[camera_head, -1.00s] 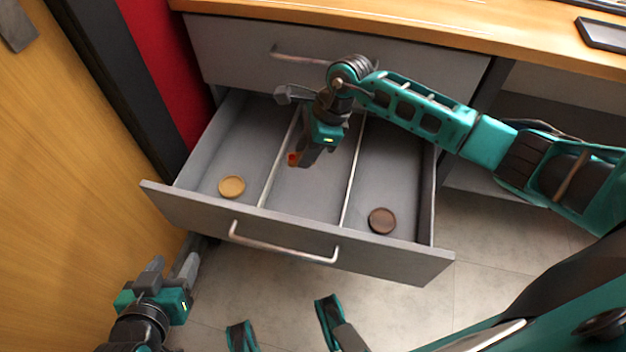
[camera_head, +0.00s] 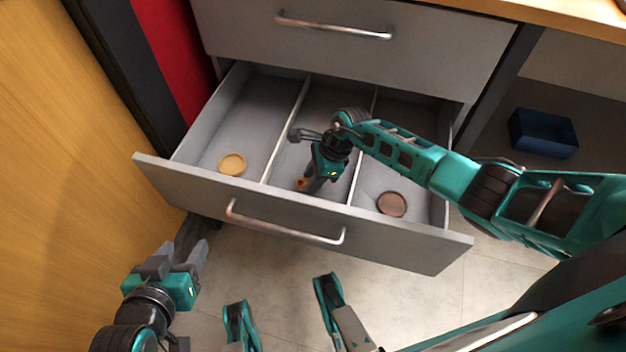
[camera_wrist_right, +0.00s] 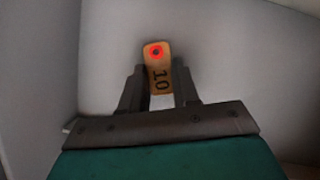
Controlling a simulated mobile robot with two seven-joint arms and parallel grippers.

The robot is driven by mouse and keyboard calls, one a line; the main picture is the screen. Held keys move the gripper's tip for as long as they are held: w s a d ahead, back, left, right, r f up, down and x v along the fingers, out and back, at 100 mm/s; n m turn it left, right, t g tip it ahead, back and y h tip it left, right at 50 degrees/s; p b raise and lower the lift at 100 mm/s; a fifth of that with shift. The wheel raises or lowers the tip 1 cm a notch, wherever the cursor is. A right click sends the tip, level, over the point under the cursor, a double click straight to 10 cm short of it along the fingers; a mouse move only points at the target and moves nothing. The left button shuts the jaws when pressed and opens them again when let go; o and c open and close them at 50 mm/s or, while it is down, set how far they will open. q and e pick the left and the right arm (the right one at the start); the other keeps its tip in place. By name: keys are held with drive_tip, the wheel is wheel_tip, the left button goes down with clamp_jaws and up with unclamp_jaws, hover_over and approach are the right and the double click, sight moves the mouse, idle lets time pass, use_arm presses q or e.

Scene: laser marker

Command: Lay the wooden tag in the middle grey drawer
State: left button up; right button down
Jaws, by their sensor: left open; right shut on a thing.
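The grey drawer (camera_head: 300,222) is pulled open and split by two thin dividers into three compartments. My right gripper (camera_head: 306,187) reaches down into the middle compartment and is shut on the wooden tag (camera_head: 301,184). I cannot tell whether the tag touches the drawer floor. My left gripper (camera_head: 186,245) is open and empty, in front of the drawer at the left.
A yellow disc (camera_head: 232,164) lies in the left compartment and a brown disc (camera_head: 391,204) in the right one. A closed drawer (camera_head: 350,50) is above. A blue box (camera_head: 543,133) stands on the right. A wooden panel (camera_head: 60,170) borders the left side.

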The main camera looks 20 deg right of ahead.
drive_tip(key=shift+f, duration=0.4)
drive_tip(key=c, duration=0.8)
unclamp_jaws()
drive_tip(key=shift+r, duration=0.1)
use_arm(q)
drive_tip(key=shift+w+d+r, duration=0.1)
drive_tip(key=shift+w, duration=0.05)
use_arm(e)
drive_tip(key=shift+r, duration=0.2)
use_arm(q)
drive_tip(key=shift+s+a+r+p, duration=0.15)
drive_tip(key=shift+a+r+p, duration=0.35)
drive_tip(key=shift+p, duration=0.65)
drive_tip(key=shift+s+a+r+p, duration=0.2)
drive_tip(key=shift+r+p, duration=0.5)
drive_tip(key=shift+p, duration=0.45)
use_arm(e)
drive_tip(key=shift+v, duration=6)
